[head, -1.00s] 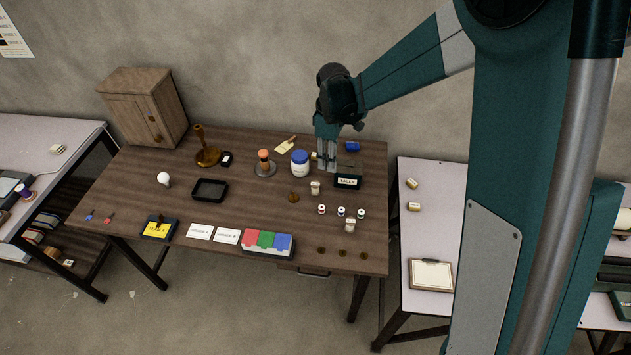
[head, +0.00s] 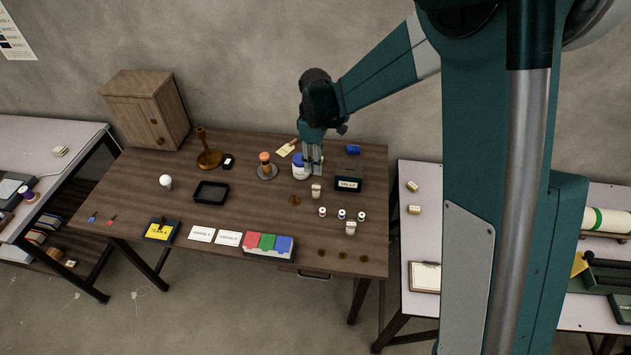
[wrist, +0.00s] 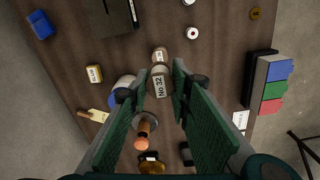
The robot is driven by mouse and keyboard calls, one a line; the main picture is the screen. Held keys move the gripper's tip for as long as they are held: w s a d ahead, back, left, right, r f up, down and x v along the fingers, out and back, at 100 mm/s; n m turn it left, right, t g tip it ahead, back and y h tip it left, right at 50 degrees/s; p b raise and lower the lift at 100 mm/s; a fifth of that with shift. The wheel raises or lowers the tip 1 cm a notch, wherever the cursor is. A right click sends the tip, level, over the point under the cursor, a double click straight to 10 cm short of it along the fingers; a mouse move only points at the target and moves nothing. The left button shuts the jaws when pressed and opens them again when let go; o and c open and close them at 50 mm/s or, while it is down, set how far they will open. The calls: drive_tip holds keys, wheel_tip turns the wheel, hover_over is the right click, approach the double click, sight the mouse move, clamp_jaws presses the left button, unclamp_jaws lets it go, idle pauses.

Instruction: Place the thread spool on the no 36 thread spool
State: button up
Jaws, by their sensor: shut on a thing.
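My gripper (head: 313,172) is over the right part of the brown table. In the wrist view, my gripper (wrist: 164,72) is shut on a pale thread spool (wrist: 160,85) labelled "No 32". In the head view its fingers hide the held spool. A second pale spool (wrist: 160,55) stands just beyond the held one in the wrist view; its number is not readable. In the head view this standing spool (head: 316,191) is just in front of my fingertips. Another pale spool (head: 350,228) stands nearer the front edge.
A dark labelled box (head: 348,179) is right of my gripper. A blue-lidded jar (head: 299,169) is close at its left.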

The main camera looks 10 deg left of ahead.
drive_tip(key=shift+f, duration=2.2)
drive_tip(key=shift+f, duration=1.9)
drive_tip(key=shift+f+b, duration=0.15)
drive_tip(key=shift+b, duration=0.2)
drive_tip(key=o, duration=0.8)
drive_tip(key=shift+r, duration=0.2)
drive_tip(key=shift+r+p, duration=0.45)
drive_tip(key=shift+r, duration=5.55)
